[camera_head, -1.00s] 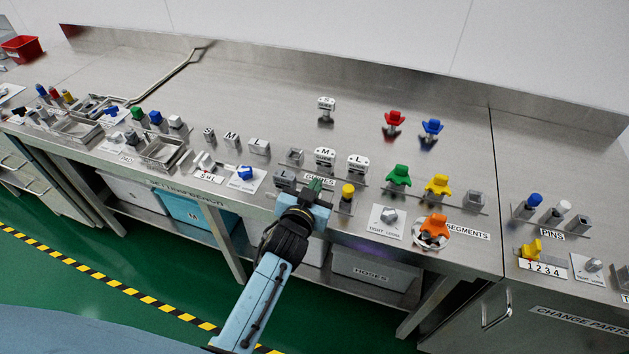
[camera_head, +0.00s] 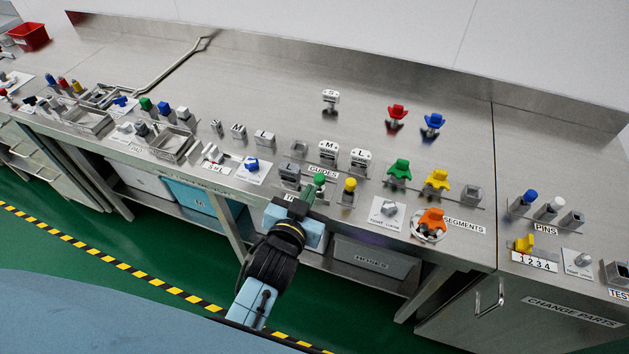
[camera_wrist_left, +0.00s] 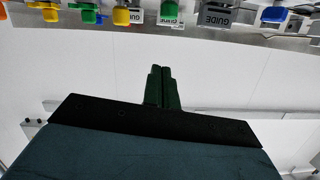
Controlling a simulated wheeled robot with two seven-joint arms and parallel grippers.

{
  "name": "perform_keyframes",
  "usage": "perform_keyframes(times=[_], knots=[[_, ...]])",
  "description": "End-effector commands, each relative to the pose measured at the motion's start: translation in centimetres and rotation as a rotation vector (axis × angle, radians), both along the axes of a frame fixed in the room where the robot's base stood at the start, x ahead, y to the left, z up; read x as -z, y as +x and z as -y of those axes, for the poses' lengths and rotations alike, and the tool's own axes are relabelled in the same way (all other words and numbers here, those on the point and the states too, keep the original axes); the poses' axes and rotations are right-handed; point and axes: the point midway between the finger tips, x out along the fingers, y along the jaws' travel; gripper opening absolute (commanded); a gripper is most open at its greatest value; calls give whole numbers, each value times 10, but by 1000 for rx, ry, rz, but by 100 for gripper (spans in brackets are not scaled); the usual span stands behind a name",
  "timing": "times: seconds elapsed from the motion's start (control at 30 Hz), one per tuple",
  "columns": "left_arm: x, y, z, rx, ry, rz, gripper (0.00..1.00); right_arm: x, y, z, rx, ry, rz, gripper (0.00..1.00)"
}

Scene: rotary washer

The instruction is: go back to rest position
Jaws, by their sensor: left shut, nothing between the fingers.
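My left gripper (camera_head: 303,197) is in front of the workbench's front edge, close to the green-topped and yellow-topped pieces. In the left wrist view its two dark green fingers (camera_wrist_left: 162,88) are together, with nothing between them. The workbench (camera_head: 290,70) is bare steel with rows of parts along its front. A green-topped piece (camera_head: 319,181) shows just beyond my fingertips in the head view, and a yellow-topped piece (camera_head: 349,187) stands to its right. My right gripper is not in view.
Green (camera_head: 399,170), yellow (camera_head: 436,181) and orange (camera_head: 431,220) knobs stand right of my gripper. Red (camera_head: 397,113) and blue (camera_head: 433,122) knobs stand farther back. Grey bins such as the hoses bin (camera_head: 375,257) sit under the bench. The green floor in front is open.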

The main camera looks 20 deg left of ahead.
Motion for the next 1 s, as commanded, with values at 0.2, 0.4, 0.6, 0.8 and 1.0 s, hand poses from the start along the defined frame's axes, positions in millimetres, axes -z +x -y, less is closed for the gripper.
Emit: perform_keyframes(times=[0.2,0.4,0.6,0.8,1.0], knots=[[-3,-11,0,1,0,0,0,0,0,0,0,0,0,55],[-1,-12,1,2,0,-2,0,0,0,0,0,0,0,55],[67,-24,10,43,-3,-121,0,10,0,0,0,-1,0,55],[208,-76,17,110,-3,-390,0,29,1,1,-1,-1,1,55],[335,-161,-1,138,5,-675,0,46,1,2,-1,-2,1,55]])
